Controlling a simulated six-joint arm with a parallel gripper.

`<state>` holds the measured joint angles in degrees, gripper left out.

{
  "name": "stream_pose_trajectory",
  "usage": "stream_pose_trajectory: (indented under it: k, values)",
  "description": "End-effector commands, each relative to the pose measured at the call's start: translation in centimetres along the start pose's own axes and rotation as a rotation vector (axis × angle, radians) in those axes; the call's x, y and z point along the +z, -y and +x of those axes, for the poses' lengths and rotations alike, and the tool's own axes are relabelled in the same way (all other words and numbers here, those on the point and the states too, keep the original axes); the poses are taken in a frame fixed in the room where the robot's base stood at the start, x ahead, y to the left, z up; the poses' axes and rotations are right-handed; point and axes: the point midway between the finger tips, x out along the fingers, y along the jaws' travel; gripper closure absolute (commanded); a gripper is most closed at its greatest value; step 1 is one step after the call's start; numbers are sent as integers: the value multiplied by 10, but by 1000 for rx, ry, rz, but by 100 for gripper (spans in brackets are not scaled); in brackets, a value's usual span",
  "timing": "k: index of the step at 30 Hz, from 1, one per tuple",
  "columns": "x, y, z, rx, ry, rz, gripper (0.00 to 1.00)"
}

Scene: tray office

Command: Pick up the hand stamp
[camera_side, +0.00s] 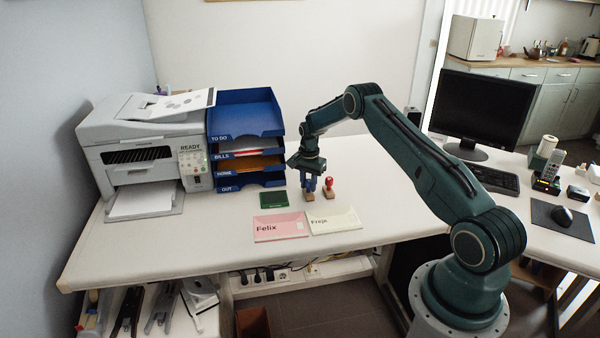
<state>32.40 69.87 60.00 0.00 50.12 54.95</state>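A hand stamp with a wooden base (309,197) stands on the white desk, directly below my gripper (309,186). The gripper points down, and its fingers are around or just in front of the stamp's upper part, which is mostly hidden. I cannot tell whether the fingers touch its handle or are shut on it. A second hand stamp with a red handle (328,183) stands upright just to the right, apart from the fingers.
A dark green pad (273,199) lies left of the stamps. A pink "Felix" envelope (281,231) and a cream "Freja" envelope (334,223) lie in front. A blue letter tray stack (246,118) and a printer (140,145) stand left. A monitor (480,110) stands right.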

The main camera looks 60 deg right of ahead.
Motion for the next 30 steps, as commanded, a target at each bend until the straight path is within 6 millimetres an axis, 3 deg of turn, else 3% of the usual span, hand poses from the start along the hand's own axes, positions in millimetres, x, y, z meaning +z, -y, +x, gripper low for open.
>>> stream_pose_trajectory:
  k: [11, 17, 23, 30]
  values:
    - [0, 0, -3, -1, -1, 0, 97]
    - [0, 0, -16, -1, 0, 0, 97]
    - [-1, 1, -45, -3, -2, 0, 97]
    - [0, 1, -94, -4, -3, 0, 97]
